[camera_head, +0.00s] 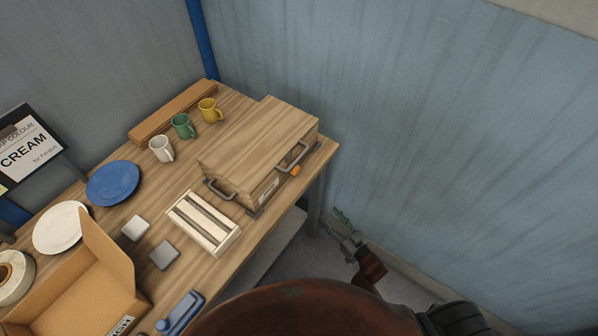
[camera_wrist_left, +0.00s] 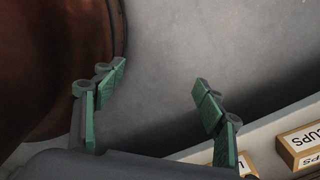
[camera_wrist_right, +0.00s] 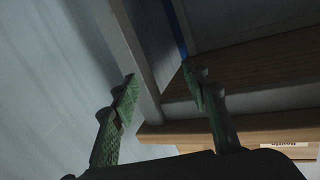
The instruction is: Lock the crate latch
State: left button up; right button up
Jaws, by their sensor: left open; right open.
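The wooden crate (camera_head: 262,142) stands closed at the far right end of the table. It has a dark handle (camera_head: 291,157) on its front and another handle (camera_head: 219,190) at its left end. A small orange part (camera_head: 295,171), which looks like the latch, sits low on the front below the handle; whether it is locked I cannot tell. My right gripper (camera_head: 346,226) is open and empty, right of the table and below its top, apart from the crate. It also shows in the right wrist view (camera_wrist_right: 162,90). My left gripper (camera_wrist_left: 160,88) is open and empty over the floor, outside the head view.
The table edge and leg (camera_head: 314,207) stand close left of my right gripper, the blue wall (camera_head: 430,150) to its right. A slotted rack (camera_head: 203,222), mugs (camera_head: 183,126), plates (camera_head: 113,183) and an open cardboard box (camera_head: 82,285) occupy the table. A box marked CUPS (camera_wrist_left: 300,146) lies low.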

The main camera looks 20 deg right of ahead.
jog(key=w+a+r+n+t+y, duration=0.1)
jog(key=a+r+y, duration=0.1)
jog(key=r, duration=0.6)
jog(key=w+a+r+n+t+y, duration=0.1)
jog(key=a+r+n+y, duration=0.15)
jog(key=r, duration=0.55)
jog(key=n+y, duration=0.2)
jog(key=y, duration=0.2)
send_near(294, 169)
jog(key=w+f, duration=0.1)
jog(key=shift+g+y, duration=0.25)
jog(key=shift+g, duration=0.05)
jog(key=p+x, duration=0.1)
jog(key=x, duration=0.5)
jog(key=shift+w+a, duration=0.1)
jog(key=shift+w, duration=0.3)
jog(key=shift+w+a+r, duration=0.2)
jog(key=shift+w+a, duration=0.05)
jog(key=shift+w, duration=0.1)
pick_arm(q)
jog(key=shift+w+d+r, duration=0.1)
jog(key=shift+w+r, duration=0.5)
jog(key=shift+w, duration=0.3)
jog(key=shift+w, duration=0.15)
pick_arm(e)
jog(key=c, duration=1.1)
